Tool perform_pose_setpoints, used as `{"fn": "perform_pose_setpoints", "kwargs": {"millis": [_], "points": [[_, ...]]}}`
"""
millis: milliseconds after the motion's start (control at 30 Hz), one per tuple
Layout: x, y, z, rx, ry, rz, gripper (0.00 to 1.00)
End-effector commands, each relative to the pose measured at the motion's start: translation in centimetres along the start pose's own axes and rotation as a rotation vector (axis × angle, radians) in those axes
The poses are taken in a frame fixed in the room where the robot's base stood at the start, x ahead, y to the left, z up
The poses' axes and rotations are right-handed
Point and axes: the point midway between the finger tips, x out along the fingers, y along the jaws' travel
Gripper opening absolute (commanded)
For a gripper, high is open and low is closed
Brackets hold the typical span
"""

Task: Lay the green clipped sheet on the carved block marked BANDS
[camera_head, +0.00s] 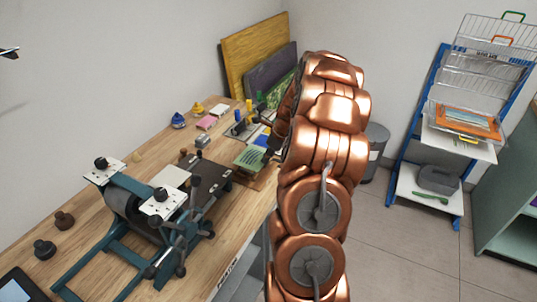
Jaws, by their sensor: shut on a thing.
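A green piece with dark curved stripes (249,157), which I take for the green clipped sheet, shows at the right edge of the wooden bench, just below and left of my gripper (270,135). My gripper is dark, small and partly hidden behind my copper arm. It is shut, and the green piece is the closest match for what it holds; the contact itself is hidden. A brown board (264,178) shows under and beside the green piece. I cannot read the mark BANDS anywhere, so I cannot tell which block is the carved one.
A teal roller press (140,215) fills the near bench, with a dark plate (205,180) beside it. Ink pots (178,120), a pink block (207,123) and leaning boards (255,55) are farther back. A blue rack (410,150) and bin (377,150) stand right.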

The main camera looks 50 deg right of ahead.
Motion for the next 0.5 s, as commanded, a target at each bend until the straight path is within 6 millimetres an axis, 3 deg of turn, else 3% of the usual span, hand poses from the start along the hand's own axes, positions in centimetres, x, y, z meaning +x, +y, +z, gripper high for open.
{"fn": "perform_pose_setpoints", "kwargs": {"millis": [500], "points": [[3.2,-0.1,-1.4,0.002,0.001,-0.001,0.05]]}}
